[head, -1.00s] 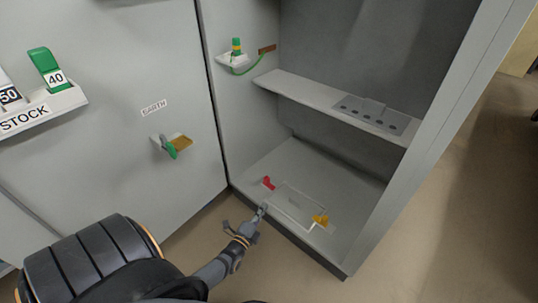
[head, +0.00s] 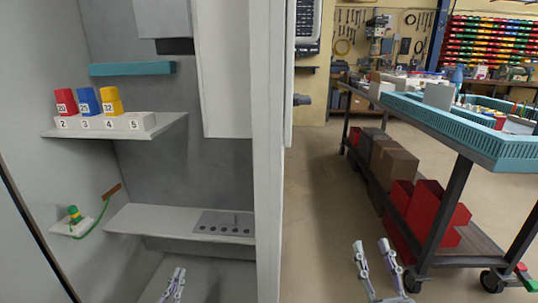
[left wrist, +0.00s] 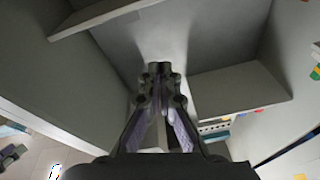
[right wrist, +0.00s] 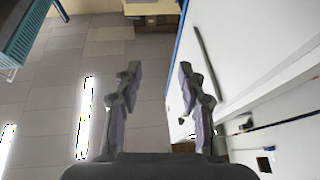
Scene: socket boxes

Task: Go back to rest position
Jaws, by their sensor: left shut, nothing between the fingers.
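My left gripper (head: 173,286) is low in the head view, in front of the lower part of the grey cabinet (head: 205,165). Its fingers are shut with nothing between them, and they also show in the left wrist view (left wrist: 158,72) against grey panels. My right gripper (head: 372,248) is at the bottom of the head view, right of the cabinet's side wall, over the floor. Its fingers are spread and empty. In the right wrist view (right wrist: 158,75) they stand apart, with a pale panel to the right.
Red, blue and yellow blocks (head: 88,100) stand on a numbered shelf. A lower shelf (head: 150,222) holds a grey plate with holes (head: 224,226). A green plug (head: 73,213) with a cord sits at left. A trolley with a teal tray (head: 470,135) stands right; floor (head: 325,215) between is clear.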

